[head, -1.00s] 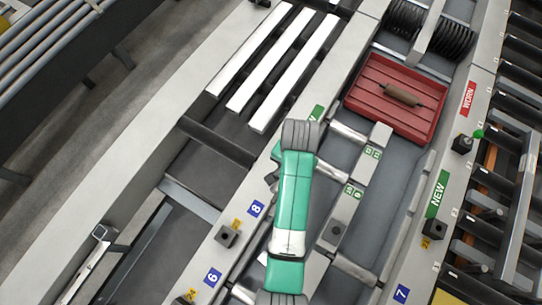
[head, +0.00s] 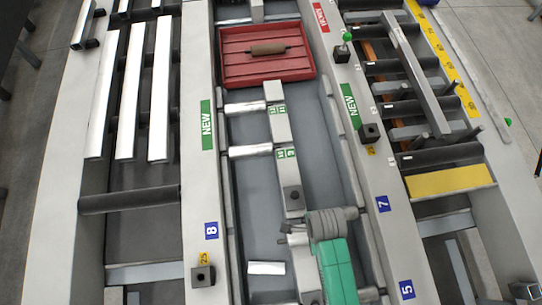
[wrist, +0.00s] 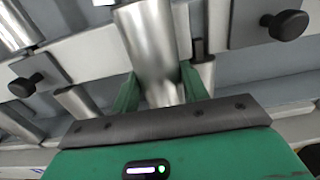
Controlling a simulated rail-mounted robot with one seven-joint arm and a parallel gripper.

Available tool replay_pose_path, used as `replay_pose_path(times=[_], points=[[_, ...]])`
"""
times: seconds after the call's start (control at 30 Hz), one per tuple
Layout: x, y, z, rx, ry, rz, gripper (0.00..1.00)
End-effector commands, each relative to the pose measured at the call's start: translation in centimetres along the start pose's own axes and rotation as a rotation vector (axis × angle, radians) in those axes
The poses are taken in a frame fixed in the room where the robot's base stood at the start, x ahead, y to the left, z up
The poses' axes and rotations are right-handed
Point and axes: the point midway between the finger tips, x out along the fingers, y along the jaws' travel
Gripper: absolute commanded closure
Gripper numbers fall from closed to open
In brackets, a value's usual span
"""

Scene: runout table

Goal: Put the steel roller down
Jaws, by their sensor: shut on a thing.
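My gripper (wrist: 158,88) shows in the wrist view with its two green fingers on either side of a shiny steel roller (wrist: 148,45). It is shut on this roller, which stretches away from the fingers toward the top of the picture. The lower end of the roller is hidden behind the dark edge of my gripper. In the head view my green arm is at the bottom right of the middle trough and hides most of the gripper. I cannot tell from that view whether the held roller touches anything.
Steel rollers (head: 250,152) lie across the trough beside the green NEW label (head: 207,125). A red tray (head: 235,72) holding a brown worn roller (head: 268,49) is at the far end. A block rail (head: 278,125) with dark knobs runs down the trough.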

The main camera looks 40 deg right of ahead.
Motion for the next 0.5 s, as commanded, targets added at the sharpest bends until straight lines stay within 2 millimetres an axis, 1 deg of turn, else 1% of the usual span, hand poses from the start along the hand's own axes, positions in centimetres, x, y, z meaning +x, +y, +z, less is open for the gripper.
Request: replay_pose_path(times=[0.07, 0.3, 0.4, 0.5], points=[[0.2, -0.7, 1.6, -0.009, -0.002, -0.002, 0.95], [1.0, -3.4, 8.5, -0.010, -0.002, -0.002, 0.95], [1.2, -4.3, 11.0, -0.010, -0.002, -0.002, 0.95], [1.3, -5.0, 12.6, -0.008, -0.001, -0.002, 0.95]])
